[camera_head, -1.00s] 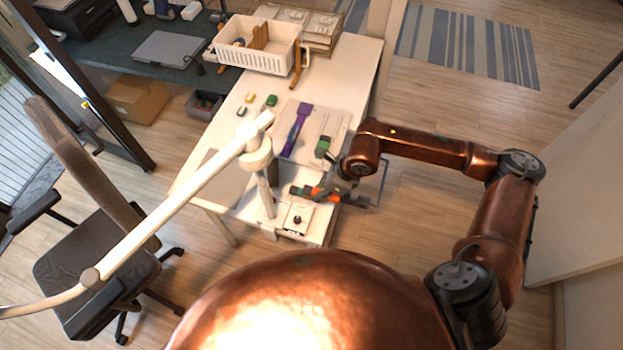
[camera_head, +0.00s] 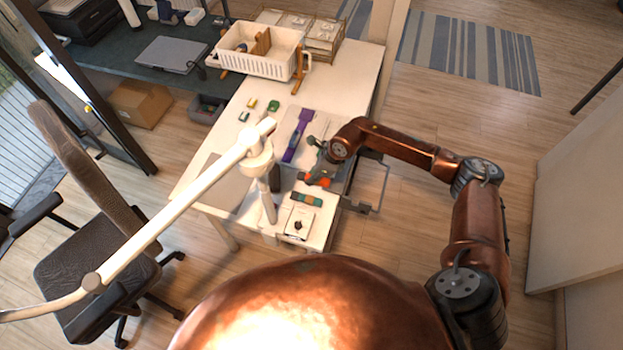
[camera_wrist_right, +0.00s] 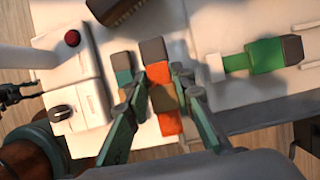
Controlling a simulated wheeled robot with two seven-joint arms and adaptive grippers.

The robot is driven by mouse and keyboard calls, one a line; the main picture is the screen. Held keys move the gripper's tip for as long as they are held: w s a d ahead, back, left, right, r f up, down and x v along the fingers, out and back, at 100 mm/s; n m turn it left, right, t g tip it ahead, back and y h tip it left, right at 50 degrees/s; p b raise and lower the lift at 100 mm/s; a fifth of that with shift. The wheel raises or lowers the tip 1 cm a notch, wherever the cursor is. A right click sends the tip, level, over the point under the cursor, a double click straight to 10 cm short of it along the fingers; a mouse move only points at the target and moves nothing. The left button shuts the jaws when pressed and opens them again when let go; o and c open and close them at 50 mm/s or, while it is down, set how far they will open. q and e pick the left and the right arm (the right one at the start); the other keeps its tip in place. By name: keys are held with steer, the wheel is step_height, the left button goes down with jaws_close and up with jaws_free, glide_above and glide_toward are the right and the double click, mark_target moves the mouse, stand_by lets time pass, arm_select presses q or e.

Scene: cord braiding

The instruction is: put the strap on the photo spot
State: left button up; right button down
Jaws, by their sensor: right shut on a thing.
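My right gripper (camera_wrist_right: 162,80) is shut on an orange strap with a dark end (camera_wrist_right: 153,50), seen between the fingers in the right wrist view. In the head view the orange strap (camera_head: 318,181) shows partly under the gripper (camera_head: 322,172), over the near part of the white table. A green strap (camera_wrist_right: 265,56) lies to the right there. A purple strap (camera_head: 297,136) lies on a pale board. I cannot tell which surface is the photo spot.
A white control box (camera_head: 299,223) with a dark knob stands at the table's near end. A white lamp arm (camera_head: 190,204) crosses from the left to a post by the table. A white basket (camera_head: 262,52) stands at the far end. Bare table (camera_head: 345,85) lies beyond the board.

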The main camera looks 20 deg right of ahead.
steer(key=f, duration=0.1)
steer(key=w+f, duration=0.1)
steer(key=f, duration=0.1)
steer(key=shift+w+f, duration=0.2)
steer(key=shift+f, duration=0.35)
steer(key=shift+f, duration=0.4)
steer(key=c, duration=1.7)
jaws_free()
steer(key=shift+o, duration=0.2)
